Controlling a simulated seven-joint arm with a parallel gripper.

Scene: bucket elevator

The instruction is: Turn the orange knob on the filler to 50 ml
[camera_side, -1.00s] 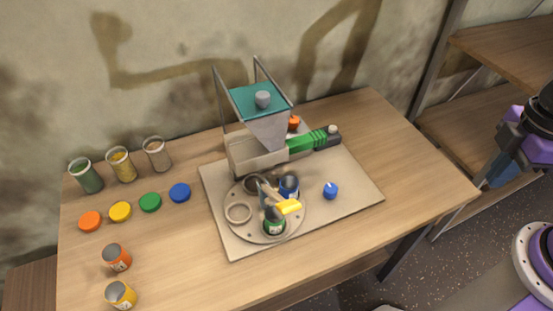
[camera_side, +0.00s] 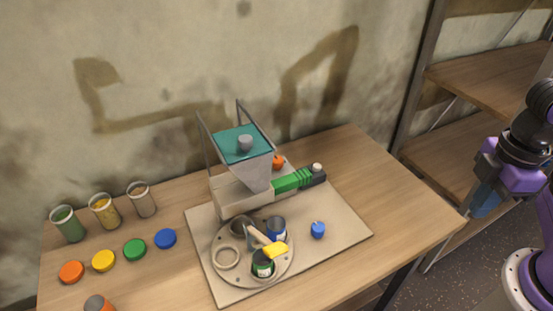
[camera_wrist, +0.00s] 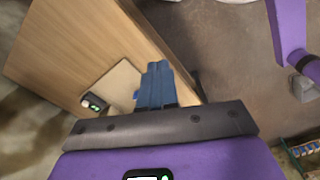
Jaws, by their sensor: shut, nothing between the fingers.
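The filler is a machine with a hopper under a teal lid (camera_side: 242,143) on a beige board (camera_side: 340,229). The orange knob (camera_side: 278,161) sits behind the hopper, partly hidden by it; its setting cannot be read. A blue knob (camera_side: 318,230) stands on the board at the right. My gripper (camera_side: 484,203) hangs off the right of the table, well apart from the filler. In the wrist view its blue fingers (camera_wrist: 155,84) are together and empty, with the table corner beyond them.
A round turntable (camera_side: 227,257) holds a blue can (camera_side: 276,229), a green can (camera_side: 263,264) and a yellow-handled lever (camera_side: 275,250). Jars, coloured lids and a can stand at the left. The table's right end is clear; shelves (camera_side: 490,75) stand behind.

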